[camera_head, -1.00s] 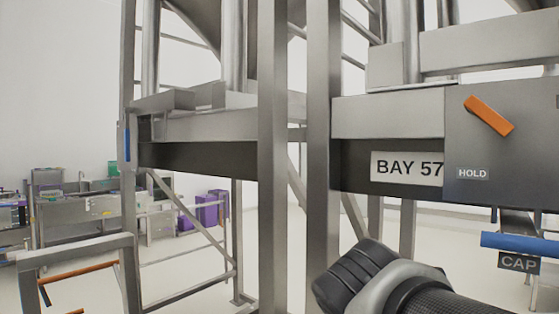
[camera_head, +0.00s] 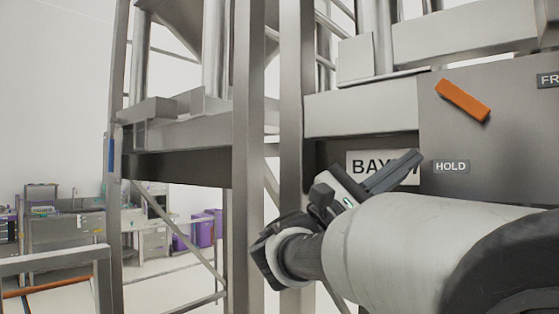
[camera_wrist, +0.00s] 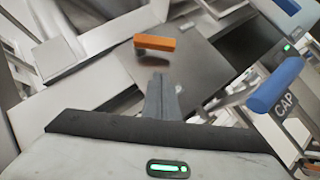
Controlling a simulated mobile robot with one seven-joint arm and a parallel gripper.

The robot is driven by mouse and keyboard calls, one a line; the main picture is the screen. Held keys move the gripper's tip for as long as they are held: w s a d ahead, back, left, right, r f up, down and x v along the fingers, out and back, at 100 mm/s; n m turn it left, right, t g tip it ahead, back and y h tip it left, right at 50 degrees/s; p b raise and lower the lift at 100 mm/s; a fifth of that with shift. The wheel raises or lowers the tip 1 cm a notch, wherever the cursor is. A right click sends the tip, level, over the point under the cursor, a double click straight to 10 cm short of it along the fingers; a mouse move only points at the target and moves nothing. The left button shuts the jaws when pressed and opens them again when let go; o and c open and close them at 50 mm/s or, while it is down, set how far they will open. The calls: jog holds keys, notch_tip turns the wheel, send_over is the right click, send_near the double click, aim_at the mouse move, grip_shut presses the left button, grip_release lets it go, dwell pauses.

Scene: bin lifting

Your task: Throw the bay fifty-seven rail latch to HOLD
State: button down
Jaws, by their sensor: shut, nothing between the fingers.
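The rail latch is an orange lever (camera_head: 463,101) on a grey plate (camera_head: 440,135) at the right of the head view. It slants from upper left to lower right. A HOLD label (camera_head: 451,167) is below it, and a label starting "FR" (camera_head: 548,80) is at the right edge. The BAY 57 sign (camera_head: 358,165) is partly covered by my gripper. My gripper (camera_head: 416,158) is shut and empty, in front of the sign, left of the HOLD label. In the wrist view the orange lever (camera_wrist: 169,43) lies beyond my shut fingertips (camera_wrist: 160,80), apart from them.
A blue handle (camera_wrist: 275,86) with a CAP label (camera_wrist: 284,104) is at the right of the wrist view. Steel posts (camera_head: 248,150) stand left of the plate. Purple bins (camera_head: 206,230) and benches are far off at left.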

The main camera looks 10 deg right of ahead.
aim_at(482, 104)
jog(key=d+r, duration=0.2)
jog(key=s+d+r+p, duration=0.1)
jog(key=d+r, duration=0.1)
jog(key=d, duration=0.1)
jog(key=d+r, duration=0.3)
jog(key=shift+s+d, duration=0.2)
jog(key=shift+d, duration=0.05)
jog(key=shift+s+d+n+t, duration=0.2)
jog(key=shift+n+t, duration=0.4)
jog(key=shift+n, duration=0.1)
jog(key=shift+s+d+r+n+t+h+b, duration=0.25)
jog(key=shift+s+d+n+b, duration=0.3)
jog(key=shift+b, duration=0.4)
jog(key=shift+s+d+r+b, duration=0.2)
jog(key=shift+s+d+b, duration=0.15)
jog(key=shift+s, duration=0.15)
jog(key=shift+s+d+r+b, duration=0.45)
jog(key=shift+s+r+b, duration=0.1)
jog(key=shift+r, duration=0.4)
